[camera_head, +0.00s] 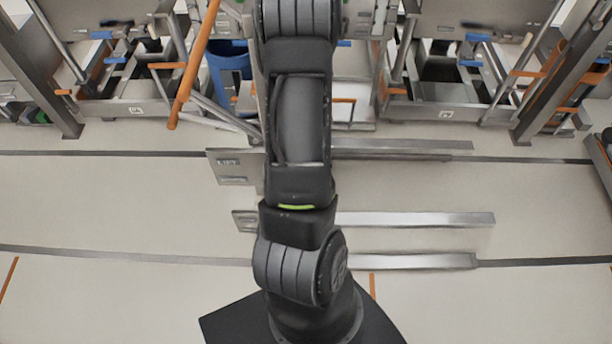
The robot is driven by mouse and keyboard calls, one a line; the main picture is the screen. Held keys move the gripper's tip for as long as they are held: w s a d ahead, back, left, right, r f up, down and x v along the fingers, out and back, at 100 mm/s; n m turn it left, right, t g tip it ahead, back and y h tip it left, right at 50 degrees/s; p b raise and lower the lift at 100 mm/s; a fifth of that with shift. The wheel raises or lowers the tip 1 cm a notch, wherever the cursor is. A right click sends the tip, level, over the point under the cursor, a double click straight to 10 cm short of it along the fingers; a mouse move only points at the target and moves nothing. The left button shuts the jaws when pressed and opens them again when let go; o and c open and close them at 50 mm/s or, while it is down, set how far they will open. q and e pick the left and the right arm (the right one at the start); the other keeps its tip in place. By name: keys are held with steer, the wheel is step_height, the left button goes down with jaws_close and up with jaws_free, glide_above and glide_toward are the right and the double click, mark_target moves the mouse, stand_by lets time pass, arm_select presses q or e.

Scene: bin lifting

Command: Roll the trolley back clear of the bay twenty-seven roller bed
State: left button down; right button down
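My own dark jointed links run up the middle of the view and hide what lies behind them. Neither gripper shows. An orange bar (194,62) slants beside a blue bin (229,66) at the upper left of centre, among grey metal frames. I cannot tell whether this bar belongs to the trolley. No trolley can be picked out for certain. Grey metal frames with blue and orange parts stand at the upper left (125,108) and upper right (447,112). I cannot tell which, if any, is the bay twenty-seven roller bed; no bay number is readable.
Low metal rails lie on the floor at centre right, a nearer one (415,262), a middle one (420,220) and a farther one (400,145). A small labelled plate (233,166) stands left of my links. The pale floor (110,205) is open at left and right.

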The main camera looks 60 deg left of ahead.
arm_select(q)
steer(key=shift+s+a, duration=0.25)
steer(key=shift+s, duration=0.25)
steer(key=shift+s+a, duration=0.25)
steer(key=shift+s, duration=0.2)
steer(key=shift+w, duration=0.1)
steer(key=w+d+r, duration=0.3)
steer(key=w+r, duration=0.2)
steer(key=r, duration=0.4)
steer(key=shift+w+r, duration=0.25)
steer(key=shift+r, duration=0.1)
